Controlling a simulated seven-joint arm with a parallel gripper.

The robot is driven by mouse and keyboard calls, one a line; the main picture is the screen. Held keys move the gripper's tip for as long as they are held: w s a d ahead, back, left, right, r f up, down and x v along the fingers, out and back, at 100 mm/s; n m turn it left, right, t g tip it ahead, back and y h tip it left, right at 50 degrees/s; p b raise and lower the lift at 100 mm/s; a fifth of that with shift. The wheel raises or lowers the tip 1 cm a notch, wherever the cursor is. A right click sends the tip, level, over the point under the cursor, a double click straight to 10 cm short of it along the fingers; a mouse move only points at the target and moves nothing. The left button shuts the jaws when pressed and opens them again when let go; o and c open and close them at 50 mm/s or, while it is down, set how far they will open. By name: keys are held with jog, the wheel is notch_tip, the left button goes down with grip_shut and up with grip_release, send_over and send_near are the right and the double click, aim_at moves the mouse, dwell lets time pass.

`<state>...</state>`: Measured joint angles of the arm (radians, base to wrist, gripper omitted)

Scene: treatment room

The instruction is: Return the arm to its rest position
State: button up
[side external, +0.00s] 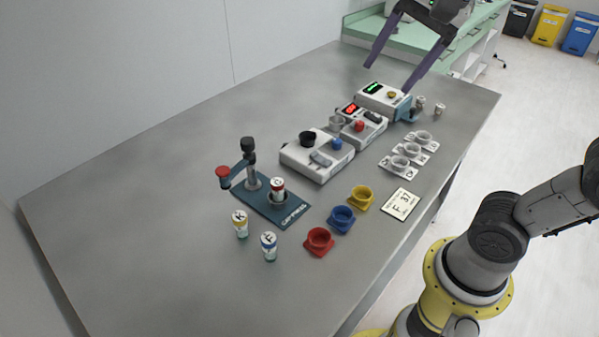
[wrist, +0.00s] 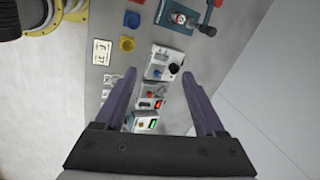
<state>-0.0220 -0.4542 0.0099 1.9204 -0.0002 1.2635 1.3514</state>
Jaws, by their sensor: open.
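My gripper (side external: 410,61) is open and empty, raised over the far end of the grey table (side external: 130,215). Its two purple fingers are spread wide, and in the wrist view my gripper (wrist: 165,90) has nothing between its fingertips but the distant table. The nearest thing below it in the side view is a white device with a green display (side external: 383,97), and the fingers look apart from it. My arm's base stands at the right of the side view, beside the table.
A blue press (side external: 262,200) holds a red-topped vial; two vials (side external: 240,224) (side external: 269,246) stand nearby. Red (side external: 319,241), blue (side external: 341,219) and yellow (side external: 360,197) holders, a card (side external: 400,204), white cup holders (side external: 412,150) and white devices (side external: 317,157) occupy the middle. The table's left part is clear.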

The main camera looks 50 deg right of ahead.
jog(key=s+f+n+t, duration=0.1)
jog(key=s+f+n, duration=0.6)
jog(key=f+n, duration=0.5)
jog(key=shift+s+d+f+n, duration=0.25)
jog(key=shift+f+n, duration=0.1)
jog(key=shift+n, duration=1.25)
